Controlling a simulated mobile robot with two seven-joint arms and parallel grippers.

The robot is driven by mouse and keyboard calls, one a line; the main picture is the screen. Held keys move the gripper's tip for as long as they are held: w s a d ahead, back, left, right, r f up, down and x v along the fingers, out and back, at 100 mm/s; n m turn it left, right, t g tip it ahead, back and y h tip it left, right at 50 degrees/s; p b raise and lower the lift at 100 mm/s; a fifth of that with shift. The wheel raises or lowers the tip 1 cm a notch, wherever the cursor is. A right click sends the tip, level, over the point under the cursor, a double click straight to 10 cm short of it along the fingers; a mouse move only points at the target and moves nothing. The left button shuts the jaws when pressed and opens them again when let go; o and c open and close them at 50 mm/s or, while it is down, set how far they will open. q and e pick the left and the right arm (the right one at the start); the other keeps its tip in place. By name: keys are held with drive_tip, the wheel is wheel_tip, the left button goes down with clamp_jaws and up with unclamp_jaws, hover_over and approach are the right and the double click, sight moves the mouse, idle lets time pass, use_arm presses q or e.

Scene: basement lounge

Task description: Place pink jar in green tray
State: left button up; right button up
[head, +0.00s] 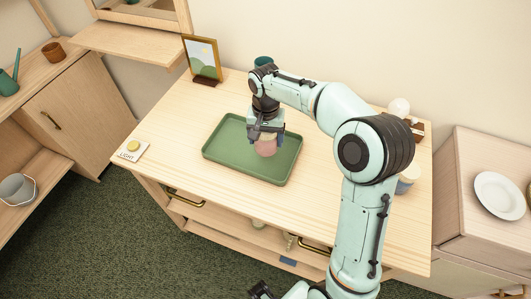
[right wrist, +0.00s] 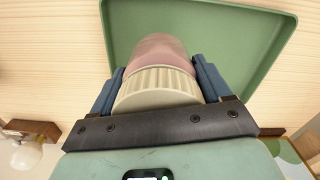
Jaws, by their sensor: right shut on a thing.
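The pink jar (head: 265,148) has a cream ribbed lid (right wrist: 158,88). Its pink body also shows in the right wrist view (right wrist: 160,50). My right gripper (head: 266,132) is shut on the jar from above, its blue fingers on both sides of the lid. The jar is over the middle of the green tray (head: 225,160), lid toward the gripper; whether it touches the tray floor I cannot tell. The tray lies flat on the wooden cabinet top, with its rim clear. My left gripper (head: 262,290) shows partly at the bottom edge, low in front of the cabinet.
A picture frame (head: 203,58) and a teal cup (head: 263,61) stand at the back. A light-button card (head: 132,150) lies at the left. A white-lidded jar (head: 408,178) is right, partly behind my arm. An open front compartment holds small items. A plate (head: 500,195) lies far right.

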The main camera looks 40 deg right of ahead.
drive_tip(key=shift+f+b, duration=0.3)
drive_tip(key=shift+f, duration=3.3)
drive_tip(key=shift+f, duration=0.1)
drive_tip(key=o, duration=0.7)
drive_tip(key=shift+f, duration=0.15)
drive_tip(key=o, duration=0.4)
drive_tip(key=shift+r, duration=0.65)
wheel_tip(320, 180, up, 11)
drive_tip(key=shift+r+p, duration=0.15)
drive_tip(key=shift+p, duration=0.6)
drive_tip(key=shift+a, duration=0.1)
